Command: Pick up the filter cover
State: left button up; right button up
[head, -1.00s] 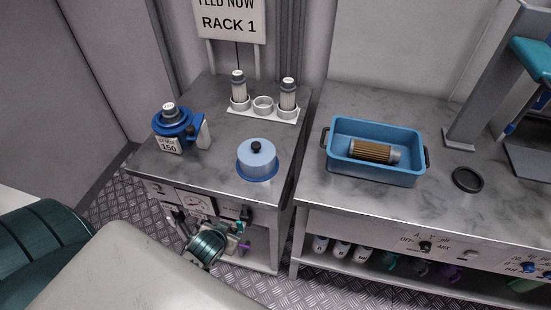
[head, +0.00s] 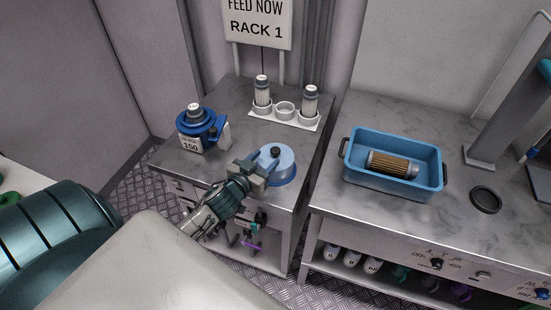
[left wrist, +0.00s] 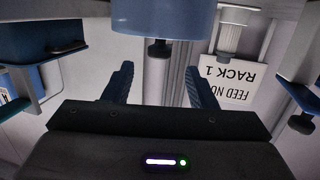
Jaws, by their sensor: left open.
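The filter cover (head: 280,168) is a light blue dome with a darker blue rim and a black knob (head: 276,151). It stands upright near the front right of the rack's metal top. My left gripper (head: 258,165) is at its left side, close to the knob; I cannot tell whether it touches. In the left wrist view, which is upside down, the cover (left wrist: 160,16) and its knob (left wrist: 159,48) lie ahead of my left gripper (left wrist: 160,82). Its two fingers are apart with nothing between them. My right gripper is not in view.
A blue filter housing (head: 199,128) marked 150 stands at the rack's left. A white holder (head: 285,112) with two filters is behind. On the right bench are a blue tub (head: 410,188) holding a brown filter (head: 392,163), and a black ring (head: 486,199).

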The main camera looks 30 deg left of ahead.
aim_at(275, 149)
pick_arm(q)
jog(key=shift+w, duration=0.75)
jog(key=w+p, duration=0.2)
jog(key=w, duration=0.1)
jog(key=w+p, duration=0.1)
jog(key=shift+w+f+p, duration=0.15)
jog(key=shift+f+p, duration=0.2)
jog(key=shift+w+f, duration=0.25)
jog(key=shift+w, duration=0.2)
jog(key=shift+s, duration=0.1)
jog(key=shift+c, duration=0.9)
grip_shut()
